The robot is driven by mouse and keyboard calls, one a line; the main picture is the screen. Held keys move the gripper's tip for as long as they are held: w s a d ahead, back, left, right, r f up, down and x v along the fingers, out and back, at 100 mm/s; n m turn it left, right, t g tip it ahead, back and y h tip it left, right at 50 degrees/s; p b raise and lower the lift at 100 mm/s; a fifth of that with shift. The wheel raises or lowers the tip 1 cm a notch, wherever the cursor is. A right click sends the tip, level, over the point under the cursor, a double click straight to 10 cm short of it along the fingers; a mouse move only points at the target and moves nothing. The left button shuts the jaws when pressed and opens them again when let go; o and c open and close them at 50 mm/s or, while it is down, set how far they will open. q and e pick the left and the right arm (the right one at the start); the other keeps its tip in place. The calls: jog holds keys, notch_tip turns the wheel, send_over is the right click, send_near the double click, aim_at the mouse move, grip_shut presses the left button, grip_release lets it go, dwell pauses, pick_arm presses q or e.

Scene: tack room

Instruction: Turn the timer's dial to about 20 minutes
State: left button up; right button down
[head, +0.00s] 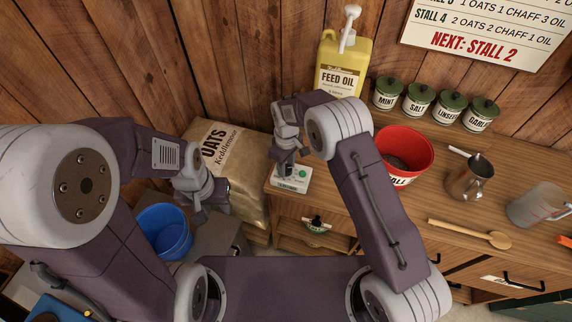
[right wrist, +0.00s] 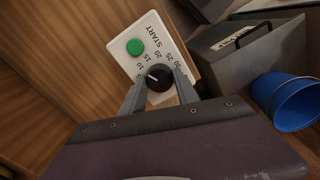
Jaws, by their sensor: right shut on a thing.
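The timer (right wrist: 136,46) is a white box with a green START button (right wrist: 135,47), a black dial (right wrist: 159,78) and numbers around the dial. In the head view the timer (head: 293,180) sits on the left front corner of the wooden counter. My right gripper (right wrist: 159,88) is shut on the dial, one finger on each side. The dial's white mark points left and slightly up in the right wrist view, towards the lower numbers near 10; the exact reading is too small to tell. My left gripper (head: 210,196) hangs away from the timer, to its left; its fingers are unclear.
A red scoop bucket (head: 405,148), a yellow feed oil jug (head: 343,65) and several green-lidded tins (head: 418,98) stand on the counter. An oats sack (head: 232,150) and a blue bucket (head: 163,232) are to the left. A wooden spoon (head: 465,233) lies right.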

aim_at(287, 168)
jog(key=m, duration=1)
jog(key=shift+m, duration=0.3)
dwell(0.5)
jog(key=c, duration=0.9)
grip_release()
notch_tip(287, 168, up, 9)
jog(key=shift+r, duration=0.1)
